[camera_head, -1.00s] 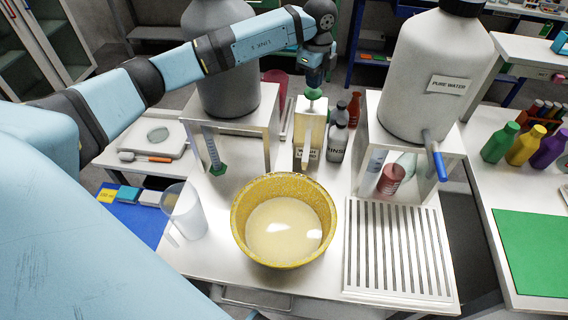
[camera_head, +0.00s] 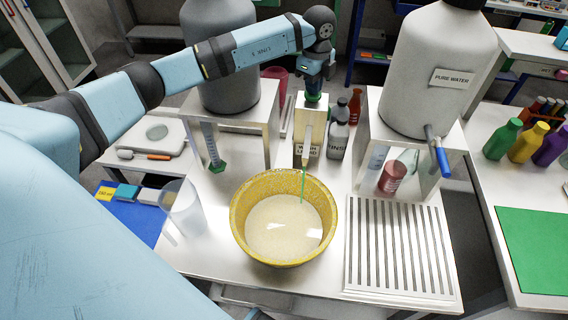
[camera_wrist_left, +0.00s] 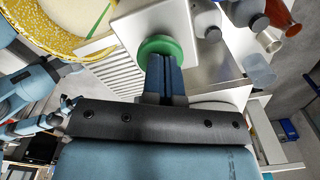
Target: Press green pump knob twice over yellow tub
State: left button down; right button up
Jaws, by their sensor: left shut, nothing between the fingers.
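The yellow tub (camera_head: 241,222) stands on the white bench with pale liquid inside. Behind it is the cream pump dispenser (camera_head: 313,127), its spout pointing toward the tub. A thin green stream (camera_head: 303,182) runs from the spout down to the tub. My left gripper (camera_head: 313,86) is shut and points down onto the green pump knob (camera_head: 312,100), which sits low against the dispenser top. In the left wrist view the fingers end on the green knob (camera_wrist_left: 160,46), with nothing between them. My right gripper is not in view.
A grey tank on a stand (camera_head: 262,104) is left of the dispenser; a PURE WATER tank (camera_head: 425,75) is at right. Small bottles, including a grey one (camera_head: 338,135), stand close right of the dispenser. A clear beaker (camera_head: 184,210) and slatted drain (camera_head: 400,250) flank the tub.

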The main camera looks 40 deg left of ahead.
pick_arm(q)
jog(key=shift+f, duration=0.3)
jog(key=shift+r, duration=0.15)
jog(key=shift+r+p, duration=1.55)
jog(key=shift+r, duration=0.75)
notch_tip(320, 180, up, 6)
jog(key=p, duration=0.4)
